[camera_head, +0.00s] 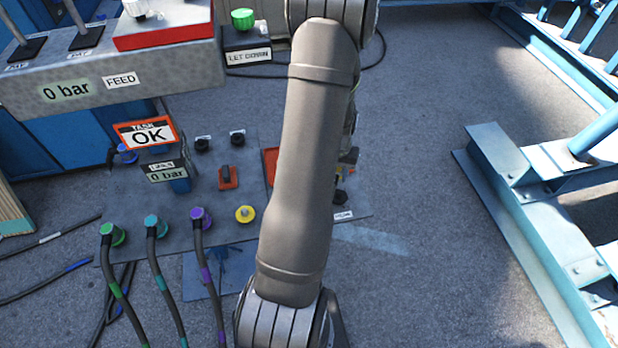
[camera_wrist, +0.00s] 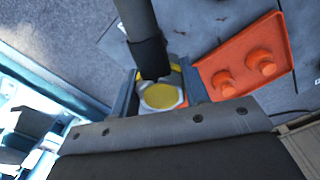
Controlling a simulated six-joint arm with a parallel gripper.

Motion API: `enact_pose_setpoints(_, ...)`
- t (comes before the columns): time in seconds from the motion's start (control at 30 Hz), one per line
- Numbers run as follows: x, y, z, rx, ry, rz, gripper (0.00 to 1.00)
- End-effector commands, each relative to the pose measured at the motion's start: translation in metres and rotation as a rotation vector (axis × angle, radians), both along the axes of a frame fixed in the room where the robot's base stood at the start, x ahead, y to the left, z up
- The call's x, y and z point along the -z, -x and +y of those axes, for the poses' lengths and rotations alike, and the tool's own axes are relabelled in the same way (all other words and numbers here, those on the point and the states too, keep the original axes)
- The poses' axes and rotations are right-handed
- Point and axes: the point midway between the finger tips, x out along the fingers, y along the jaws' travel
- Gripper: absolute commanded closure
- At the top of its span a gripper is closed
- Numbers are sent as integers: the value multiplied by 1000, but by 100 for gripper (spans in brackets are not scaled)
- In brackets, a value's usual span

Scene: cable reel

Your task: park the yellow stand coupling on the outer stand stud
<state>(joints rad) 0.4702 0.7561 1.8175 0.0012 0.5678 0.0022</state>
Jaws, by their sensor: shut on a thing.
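My gripper (camera_wrist: 160,92) is shut on the yellow coupling (camera_wrist: 160,97), which sits between its two fingers with a dark hose (camera_wrist: 146,40) running up from it. The orange stand plate (camera_wrist: 232,62) lies just right of the right finger in the wrist view, with two bare orange studs (camera_wrist: 261,63) showing. The plate's near left part is hidden by the gripper, so I cannot tell whether the coupling touches anything beneath it. In the head view my arm hides the gripper and coupling; only a red-orange edge (camera_head: 270,163) of the stand shows.
The grey panel (camera_head: 215,180) carries green (camera_head: 113,235), teal (camera_head: 153,225) and purple (camera_head: 201,217) couplings with hoses, a yellow port (camera_head: 245,214) and a red lever switch (camera_head: 228,177). A blue steel frame (camera_head: 500,165) stands at right. Floor between is clear.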

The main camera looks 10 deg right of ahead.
Motion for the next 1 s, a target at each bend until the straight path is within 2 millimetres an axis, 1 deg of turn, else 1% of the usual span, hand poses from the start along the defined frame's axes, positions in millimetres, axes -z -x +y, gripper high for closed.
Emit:
enact_pose_setpoints(0.03,0,1,-9,21,0,0,86)
enact_pose_setpoints(0.1,1,0,-16,39,0,0,86)
enact_pose_setpoints(0.2,3,1,-21,51,0,0,86)
enact_pose_setpoints(0.37,13,1,-22,52,0,1,86)
enact_pose_setpoints(0.8,64,1,-21,51,0,1,86)
enact_pose_setpoints(1.0,81,1,-21,50,0,0,86)
